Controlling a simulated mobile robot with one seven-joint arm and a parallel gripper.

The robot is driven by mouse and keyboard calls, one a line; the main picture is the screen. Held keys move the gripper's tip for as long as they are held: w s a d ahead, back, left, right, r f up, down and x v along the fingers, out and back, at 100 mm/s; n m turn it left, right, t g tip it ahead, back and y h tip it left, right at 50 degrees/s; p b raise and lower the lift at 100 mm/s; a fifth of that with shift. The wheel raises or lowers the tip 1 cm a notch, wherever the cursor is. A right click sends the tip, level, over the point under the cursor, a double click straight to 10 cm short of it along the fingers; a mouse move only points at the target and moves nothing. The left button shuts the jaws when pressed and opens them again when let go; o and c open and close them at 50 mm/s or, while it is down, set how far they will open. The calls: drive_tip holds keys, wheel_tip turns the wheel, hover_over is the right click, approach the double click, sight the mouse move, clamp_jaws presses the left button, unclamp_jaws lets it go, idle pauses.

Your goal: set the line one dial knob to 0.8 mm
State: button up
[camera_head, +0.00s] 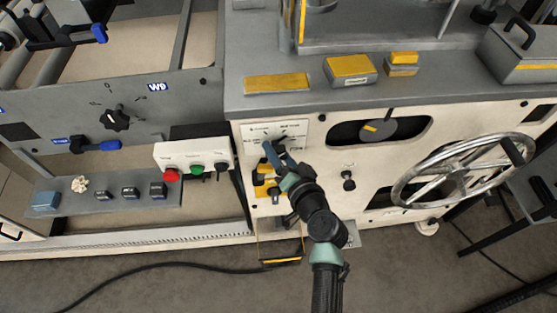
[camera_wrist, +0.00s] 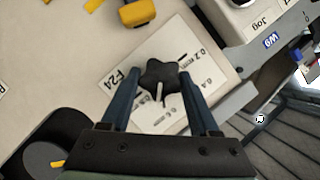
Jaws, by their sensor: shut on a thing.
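The dial knob (camera_wrist: 160,77) is a black star-shaped knob with a white pointer line, on a white scale plate (camera_wrist: 125,85). In the wrist view its pointer points down the picture, near the mark that looks like 0.6. Marks resembling 0.2 mm and 0.4 are up and to the right of it; 0.8 is not readable. My gripper (camera_wrist: 160,88) has one blue finger on each side of the knob and is shut on it. In the head view my gripper (camera_head: 275,152) is at the plate (camera_head: 296,128) on the cream machine front and partly hides the knob.
A red, green and black button box (camera_head: 195,157) is left of my gripper. A large handwheel (camera_head: 463,170) and a small black knob (camera_head: 348,180) are to the right. Another star knob (camera_head: 116,120) is on the grey panel at left. A yellow-topped block (camera_wrist: 138,12) protrudes near the plate.

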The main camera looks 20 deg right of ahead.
drive_tip(key=m+b, duration=0.1)
drive_tip(key=b, duration=0.1)
drive_tip(key=f+m+t+y+b, duration=0.1)
drive_tip(key=m+b, duration=0.1)
drive_tip(key=b, duration=0.1)
drive_tip(key=shift+t, duration=0.3)
drive_tip(key=m+t+b, duration=0.1)
drive_tip(key=m+b, duration=0.2)
drive_tip(key=shift+r+y, duration=0.2)
drive_tip(key=shift+y, duration=0.2)
drive_tip(key=shift+m, duration=0.3)
drive_tip(key=o, duration=1.4)
drive_tip(key=shift+r, duration=0.1)
drive_tip(key=shift+c, duration=0.2)
drive_tip(key=shift+s, duration=0.1)
drive_tip(key=s+d, duration=0.1)
drive_tip(key=s, duration=1.1)
drive_tip(key=shift+s+d+r+b, duration=0.15)
drive_tip(key=shift+s+d+b, duration=0.15)
drive_tip(key=shift+s, duration=0.1)
